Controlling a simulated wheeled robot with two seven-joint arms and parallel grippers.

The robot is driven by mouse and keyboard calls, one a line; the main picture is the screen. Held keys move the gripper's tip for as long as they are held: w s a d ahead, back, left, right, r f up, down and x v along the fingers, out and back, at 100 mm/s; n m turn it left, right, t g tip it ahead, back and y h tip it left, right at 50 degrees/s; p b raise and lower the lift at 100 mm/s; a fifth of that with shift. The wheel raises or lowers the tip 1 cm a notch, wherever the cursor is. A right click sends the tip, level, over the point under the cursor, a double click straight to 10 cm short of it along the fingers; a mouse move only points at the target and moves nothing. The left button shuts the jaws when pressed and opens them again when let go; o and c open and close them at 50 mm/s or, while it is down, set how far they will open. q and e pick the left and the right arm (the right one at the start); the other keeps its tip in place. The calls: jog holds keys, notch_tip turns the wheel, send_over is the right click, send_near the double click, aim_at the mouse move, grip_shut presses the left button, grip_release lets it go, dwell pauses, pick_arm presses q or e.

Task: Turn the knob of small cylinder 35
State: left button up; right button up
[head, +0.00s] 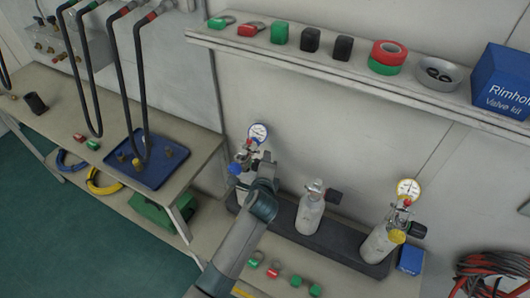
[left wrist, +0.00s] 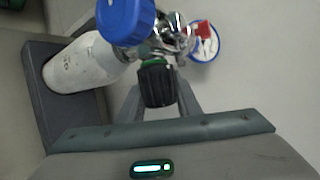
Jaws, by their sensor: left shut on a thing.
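The left small cylinder (left wrist: 85,63) stands in a dark rack, with a chrome valve, a blue round cap (left wrist: 125,20) and a blue-rimmed gauge (head: 258,132). My left gripper (left wrist: 158,92) is shut on its black valve knob (left wrist: 157,84), one finger on each side. In the head view my left gripper (head: 263,170) hides most of this cylinder's body. A middle cylinder (head: 310,212) has a black knob and no gauge. A right cylinder (head: 380,243) has a yellow-rimmed gauge and a yellow cap. I cannot read any cylinder's number. My right gripper is not in view.
The dark rack (head: 343,238) stands on a bench against the wall. A shelf (head: 290,58) above holds tags, tape rolls, a bowl and a blue box (head: 503,82). Red and green tags lie in front. A blue tray (head: 150,175) sits on the left table.

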pick_arm(q)
jog(key=shift+s+f+m+g+y+p, duration=0.1)
jog(key=shift+f+m+g+y+p, duration=0.1)
jog(key=shift+g+p, duration=0.5)
jog(key=shift+s+f+m+g+y+p, duration=0.1)
jog(key=shift+g+y+p, duration=0.1)
jog(key=shift+g+p, duration=0.45)
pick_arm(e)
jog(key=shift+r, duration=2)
pick_arm(q)
jog(key=shift+a, duration=0.1)
jog(key=o, duration=1.1)
jog(key=shift+c, duration=0.2)
jog(key=shift+s, duration=0.1)
jog(key=b+v, duration=0.3)
jog(key=v, duration=1.4)
jog(key=shift+b, duration=0.35)
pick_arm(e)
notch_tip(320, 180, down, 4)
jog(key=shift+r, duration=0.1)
pick_arm(q)
jog(key=shift+r, duration=0.1)
